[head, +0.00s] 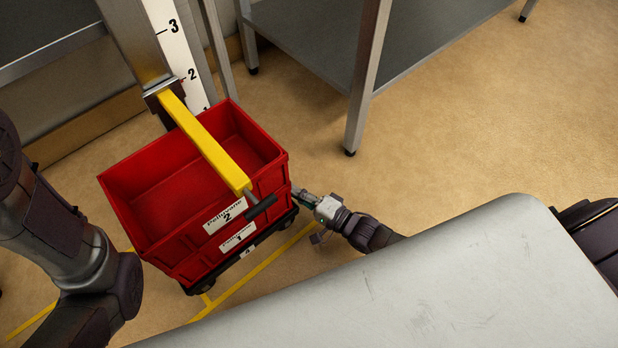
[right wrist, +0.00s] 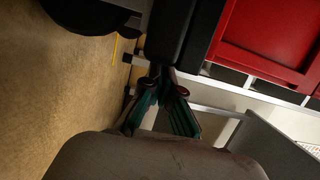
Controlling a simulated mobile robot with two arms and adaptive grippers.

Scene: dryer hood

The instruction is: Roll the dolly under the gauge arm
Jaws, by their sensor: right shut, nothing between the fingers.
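Two stacked red crates (head: 195,180), with white labels reading 2 and 1, stand on a low black dolly (head: 236,262) with casters. The yellow gauge arm (head: 205,140) reaches from a steel post over the upper crate. Its black-handled end (head: 261,207) is at the near crate wall; whether it touches cannot be told. My right gripper (head: 301,195) is shut and empty at the stack's right side. In the right wrist view its fingertips (right wrist: 167,78) are close against a black part (right wrist: 180,35) beside the red crate; contact is unclear. My left arm is at the left; its gripper is out of view.
A scale board (head: 182,50) with numbers stands behind the stack. Yellow floor lines (head: 262,270) run near the dolly. A steel table leg (head: 366,80) stands at the back right. A pale grey surface (head: 430,285) fills the lower right. Open floor (head: 480,130) lies right.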

